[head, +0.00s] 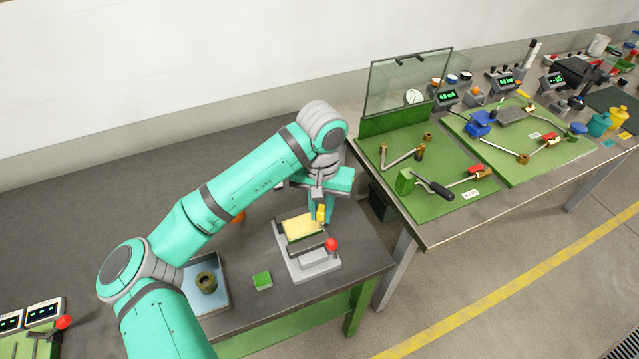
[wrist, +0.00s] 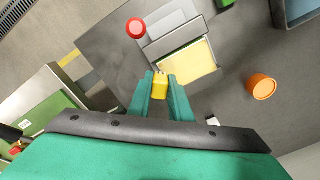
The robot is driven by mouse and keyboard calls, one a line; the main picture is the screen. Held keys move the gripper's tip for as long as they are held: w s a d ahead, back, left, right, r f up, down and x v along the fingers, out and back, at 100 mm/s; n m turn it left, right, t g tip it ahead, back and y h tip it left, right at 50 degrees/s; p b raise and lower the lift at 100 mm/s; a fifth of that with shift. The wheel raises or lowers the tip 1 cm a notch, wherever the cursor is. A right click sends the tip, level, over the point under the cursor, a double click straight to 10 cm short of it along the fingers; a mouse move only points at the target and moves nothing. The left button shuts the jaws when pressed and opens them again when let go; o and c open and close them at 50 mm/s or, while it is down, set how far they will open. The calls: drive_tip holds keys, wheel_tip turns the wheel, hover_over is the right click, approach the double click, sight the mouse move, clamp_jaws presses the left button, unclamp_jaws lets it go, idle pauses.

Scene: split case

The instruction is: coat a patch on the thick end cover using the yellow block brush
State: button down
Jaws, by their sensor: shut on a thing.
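The yellow block brush (head: 321,213) is held between my gripper's two teal fingers; it also shows in the wrist view (wrist: 160,87). My gripper (wrist: 160,80) is shut on it. In the head view the brush is at the right edge of a flat piece with a pale yellow top (head: 300,229), which looks like the end cover. That piece lies in a grey fixture (head: 296,265) with a red knob (head: 332,244), and shows in the wrist view (wrist: 188,66) just beyond the brush. I cannot tell whether the brush touches it.
A green block (head: 262,281) and a blue tray (head: 221,300) holding a brown ring (head: 206,282) are left of the fixture. An orange cup (wrist: 262,87) stands behind it, mostly hidden by my arm in the head view. A second bench with green boards (head: 440,208) is at right.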

sight(320, 211)
drive_tip(key=shift+s+a+r, duration=0.1)
drive_tip(key=shift+s+r, duration=0.05)
drive_tip(key=shift+r, duration=3.75)
drive_tip(key=shift+a, duration=0.1)
